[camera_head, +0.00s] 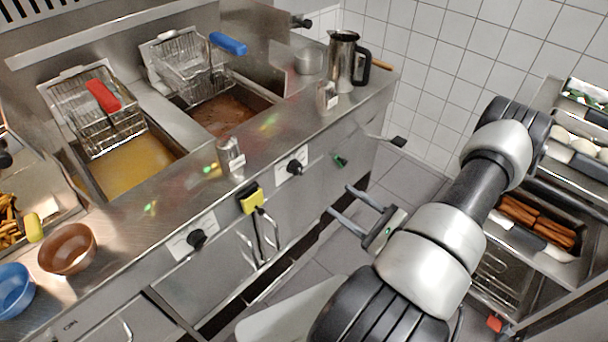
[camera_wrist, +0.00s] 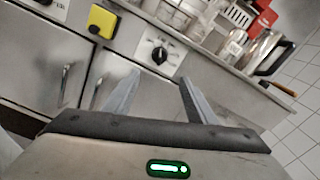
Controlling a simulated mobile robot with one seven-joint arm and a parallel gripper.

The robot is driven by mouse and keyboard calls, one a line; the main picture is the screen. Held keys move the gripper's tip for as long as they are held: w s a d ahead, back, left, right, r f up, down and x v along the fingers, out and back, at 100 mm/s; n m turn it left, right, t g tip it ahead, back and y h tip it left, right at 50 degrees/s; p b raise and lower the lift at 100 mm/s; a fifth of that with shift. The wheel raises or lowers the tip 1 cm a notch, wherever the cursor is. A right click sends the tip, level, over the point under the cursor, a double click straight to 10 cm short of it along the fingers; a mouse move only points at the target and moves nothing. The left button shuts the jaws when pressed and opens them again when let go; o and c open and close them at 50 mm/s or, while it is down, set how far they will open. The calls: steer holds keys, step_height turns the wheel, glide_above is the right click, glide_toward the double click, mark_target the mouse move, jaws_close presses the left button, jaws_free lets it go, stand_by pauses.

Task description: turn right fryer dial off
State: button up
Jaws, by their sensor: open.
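The right fryer dial (camera_head: 294,167) is a black knob on a pale plate on the fryer's front panel, below the right basin. It also shows in the wrist view (camera_wrist: 159,55), above and between my fingers, with a pale mark on its face. My gripper (camera_head: 339,200) is open and empty, out in front of the cabinet doors, lower and to the right of the dial, apart from it. Its fingers show in the wrist view (camera_wrist: 158,80). The left fryer dial (camera_head: 196,239) sits further left on the same panel.
Two fryer baskets (camera_head: 103,112) sit over the basins. A steel jug (camera_head: 342,58) stands on the counter. Open floor lies right of the fryer; a food rack (camera_head: 539,222) stands beyond my arm.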

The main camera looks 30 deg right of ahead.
mark_target(301, 172)
steer(key=x, duration=1.5)
steer(key=shift+c, duration=0.4)
steer(key=c, duration=0.9)
steer(key=shift+c, duration=0.2)
steer(key=shift+n+b, duration=2)
steer(key=shift+n, duration=1.9)
steer(key=o, duration=1)
